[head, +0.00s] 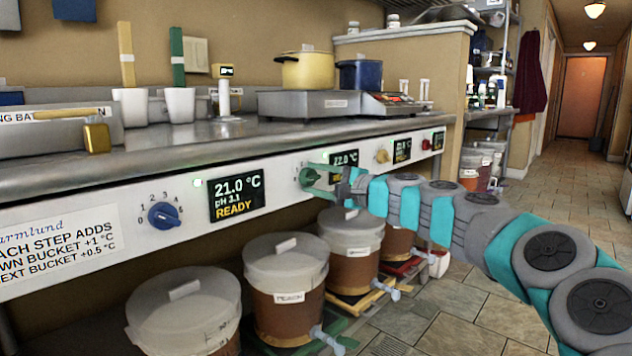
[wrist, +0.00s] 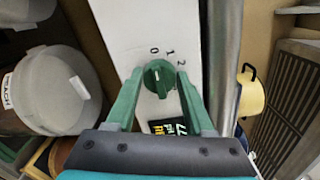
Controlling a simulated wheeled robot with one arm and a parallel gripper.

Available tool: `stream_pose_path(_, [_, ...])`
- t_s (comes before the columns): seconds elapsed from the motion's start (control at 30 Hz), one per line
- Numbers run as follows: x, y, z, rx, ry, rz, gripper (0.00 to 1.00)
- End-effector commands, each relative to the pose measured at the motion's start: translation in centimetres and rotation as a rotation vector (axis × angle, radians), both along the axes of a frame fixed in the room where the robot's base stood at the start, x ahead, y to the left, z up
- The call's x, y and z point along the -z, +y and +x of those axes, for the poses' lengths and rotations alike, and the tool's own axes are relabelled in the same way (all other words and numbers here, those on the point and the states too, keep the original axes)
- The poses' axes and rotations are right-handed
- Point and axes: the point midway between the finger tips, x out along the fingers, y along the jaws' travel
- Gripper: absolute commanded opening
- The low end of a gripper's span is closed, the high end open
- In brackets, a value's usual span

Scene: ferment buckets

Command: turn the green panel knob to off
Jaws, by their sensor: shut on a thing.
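The green panel knob (wrist: 160,77) is on the white front panel (wrist: 128,22), with the marks 0, 1 and 2 around it in the wrist view. A short white pointer line shows on its face, slanting roughly toward the 0 side; its exact setting is hard to read. My gripper (wrist: 161,76) has its green fingers on either side of the knob and is shut on it. In the head view the green knob (head: 307,177) is partly hidden by my gripper (head: 318,174), which reaches in from the right.
A blue knob (head: 165,215) and a display reading 21.0 °C, READY (head: 238,188) sit left on the panel; a yellow knob (head: 382,156) sits right. Lidded buckets (head: 287,280) stand below the panel. The steel counter (head: 225,140) juts out above. Tiled floor (head: 450,335) is open at right.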

Motion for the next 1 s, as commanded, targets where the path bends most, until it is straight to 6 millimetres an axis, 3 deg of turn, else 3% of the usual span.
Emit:
stream_pose_path(0.2, [0.1, 0.1, -0.1, -0.004, 0.000, -0.002, 0.00])
stream_pose_path(0.23, [0.1, 0.1, -0.1, -0.004, 0.000, -0.002, 0.54])
stream_pose_path(0.47, [0.1, 0.1, 0.0, -0.002, 0.000, 0.000, 0.80])
stream_pose_path(0.77, [0.0, -0.1, -0.1, 0.000, 0.001, 0.001, 0.82])
stream_pose_path(1.0, [-0.3, -2.3, -1.8, 0.000, -0.001, 0.003, 0.82])
